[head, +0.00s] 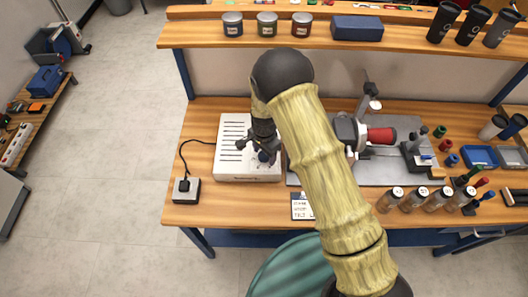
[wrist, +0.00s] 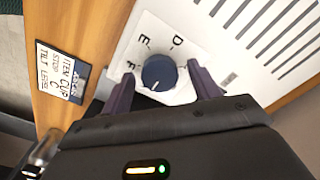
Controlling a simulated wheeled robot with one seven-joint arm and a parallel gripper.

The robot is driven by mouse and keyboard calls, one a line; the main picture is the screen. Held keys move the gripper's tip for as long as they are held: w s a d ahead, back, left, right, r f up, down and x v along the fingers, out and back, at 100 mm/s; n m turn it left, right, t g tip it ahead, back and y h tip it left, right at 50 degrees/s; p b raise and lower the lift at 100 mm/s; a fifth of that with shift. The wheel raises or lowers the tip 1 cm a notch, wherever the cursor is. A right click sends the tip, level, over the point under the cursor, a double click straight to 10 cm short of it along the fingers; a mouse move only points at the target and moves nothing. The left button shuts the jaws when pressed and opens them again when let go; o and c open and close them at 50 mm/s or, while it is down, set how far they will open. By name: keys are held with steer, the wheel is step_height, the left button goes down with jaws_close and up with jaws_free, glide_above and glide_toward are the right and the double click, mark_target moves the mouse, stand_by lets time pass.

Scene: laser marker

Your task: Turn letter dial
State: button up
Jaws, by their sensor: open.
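The letter dial (wrist: 159,73) is a round dark blue knob with a white pointer line, on the white control box (wrist: 145,30). The letters D, E and F show beside it; the pointer is turned toward the lower left in the wrist view. My gripper (wrist: 160,85) is open, with one finger on each side of the dial. I cannot tell whether the fingers touch it. In the head view, my gripper (head: 257,152) is over the front of the white box (head: 229,160), and the dial (head: 264,156) is partly hidden by it.
A card (wrist: 58,84) reading ITEM CUP, STOP C, TILT LEVEL lies beside the box. A small black-topped switch box (head: 186,190) is cabled at the left. Several jars (head: 413,199) and a red cup (head: 381,135) in the marker stand to the right. A shelf (head: 215,33) runs behind.

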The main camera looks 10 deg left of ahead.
steer(key=c, duration=1)
steer(key=shift+o, duration=0.2)
steer(key=n+b, duration=0.2)
steer(key=n, duration=0.2)
steer(key=n+b, duration=0.2)
steer(key=n, duration=0.3)
steer(key=shift+n, duration=0.4)
steer(key=n+b, duration=0.1)
steer(key=n, duration=0.2)
steer(key=shift+n, duration=0.4)
steer(key=n, duration=0.3)
steer(key=shift+n+b, duration=0.3)
steer(key=n, duration=0.6)
steer(key=shift+n, duration=0.3)
